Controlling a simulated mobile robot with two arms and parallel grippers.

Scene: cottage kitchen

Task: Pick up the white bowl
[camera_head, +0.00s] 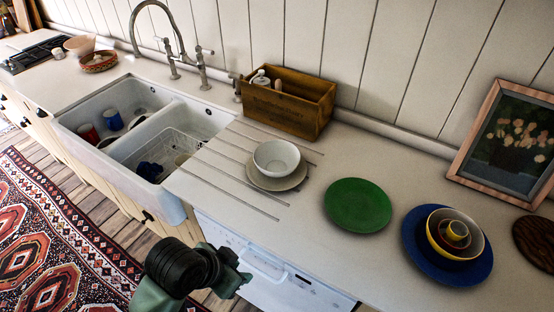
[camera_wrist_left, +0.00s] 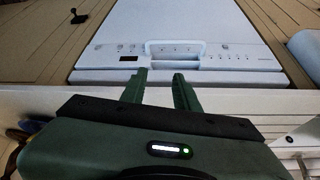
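The white bowl (camera_head: 277,158) stands upright on a beige plate (camera_head: 264,182) on the grooved drainboard part of the counter, right of the sink. My left gripper (camera_head: 236,274) is low in front of the counter, below and apart from the bowl, before the white dishwasher front. In the left wrist view the left gripper (camera_wrist_left: 160,90) has its two green fingers apart with nothing between them. The bowl does not show in that view. My right gripper is in neither view.
A green plate (camera_head: 357,206) lies right of the bowl. Farther right is a blue plate (camera_head: 418,262) with stacked bowls. A wooden crate (camera_head: 286,105) stands behind the bowl. The double sink (camera_head: 108,160) with dishes is left. The dishwasher (camera_head: 290,287) is below the counter edge.

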